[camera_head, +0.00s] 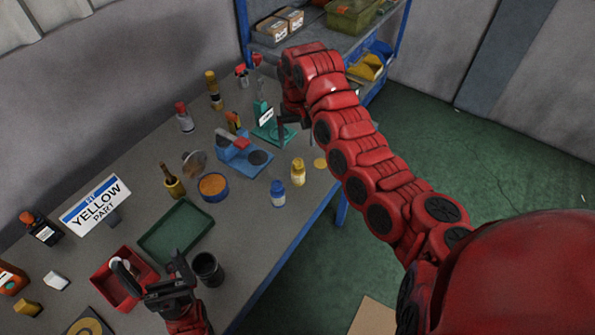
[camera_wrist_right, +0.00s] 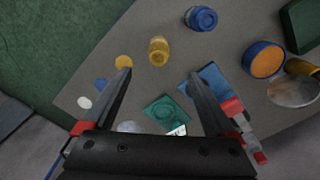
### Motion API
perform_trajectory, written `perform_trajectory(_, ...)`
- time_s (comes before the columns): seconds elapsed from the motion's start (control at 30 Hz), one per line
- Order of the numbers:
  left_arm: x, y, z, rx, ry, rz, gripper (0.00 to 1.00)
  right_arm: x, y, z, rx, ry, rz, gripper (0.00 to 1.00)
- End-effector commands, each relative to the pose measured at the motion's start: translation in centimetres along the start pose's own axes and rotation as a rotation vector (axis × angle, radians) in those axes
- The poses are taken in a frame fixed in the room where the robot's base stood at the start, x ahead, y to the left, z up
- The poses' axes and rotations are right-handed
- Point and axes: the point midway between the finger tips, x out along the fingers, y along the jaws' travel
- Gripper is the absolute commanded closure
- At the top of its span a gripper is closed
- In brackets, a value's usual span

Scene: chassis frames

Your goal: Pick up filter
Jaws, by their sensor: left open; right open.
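I cannot tell for certain which item is the filter. My right gripper (camera_head: 292,121) is open near the far right end of the bench, by a green stand (camera_head: 272,131) with a white label. In the right wrist view its open fingers (camera_wrist_right: 160,76) have nothing between their tips; the green stand (camera_wrist_right: 168,112) shows further back between the fingers. A blue stand (camera_wrist_right: 213,84) is beside one finger, and a yellow disc (camera_wrist_right: 124,62) is by the other fingertip. My left gripper (camera_head: 172,286) is open at the near left, by a red bin (camera_head: 112,292) holding a pale round item.
A yellow bottle (camera_head: 298,172), a blue bottle (camera_head: 278,194) and an orange-filled blue tin (camera_head: 213,187) stand mid-bench. A green tray (camera_head: 176,231) looks empty. A black cup (camera_head: 207,268) stands near the front edge. A "YELLOW PART" sign (camera_head: 96,205) is at left.

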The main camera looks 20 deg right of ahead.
Motion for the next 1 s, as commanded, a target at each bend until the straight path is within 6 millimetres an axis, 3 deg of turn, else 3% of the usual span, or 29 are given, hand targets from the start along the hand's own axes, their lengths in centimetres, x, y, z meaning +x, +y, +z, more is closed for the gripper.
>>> perform_trajectory(0.4, -0.4, 0.0, 0.1, 0.000, 0.000, 0.000, 0.00, 7.2, 0.0, 0.1, 0.001, -0.003, 0.002, 0.10)
perform_trajectory(0.57, -0.4, 0.0, 0.1, 0.000, 0.000, 0.000, 0.00, 8.1, 0.1, 0.0, 0.000, 0.000, 0.001, 0.10)
perform_trajectory(0.73, 0.9, 0.0, -0.1, 0.000, 0.000, 0.000, 0.00, 8.7, 0.2, 0.0, 0.001, -0.003, 0.002, 0.10)
perform_trajectory(1.0, 2.6, -0.1, -0.4, 0.000, 0.000, 0.000, 0.00, 12.0, 0.2, -0.2, 0.000, -0.002, 0.002, 0.10)
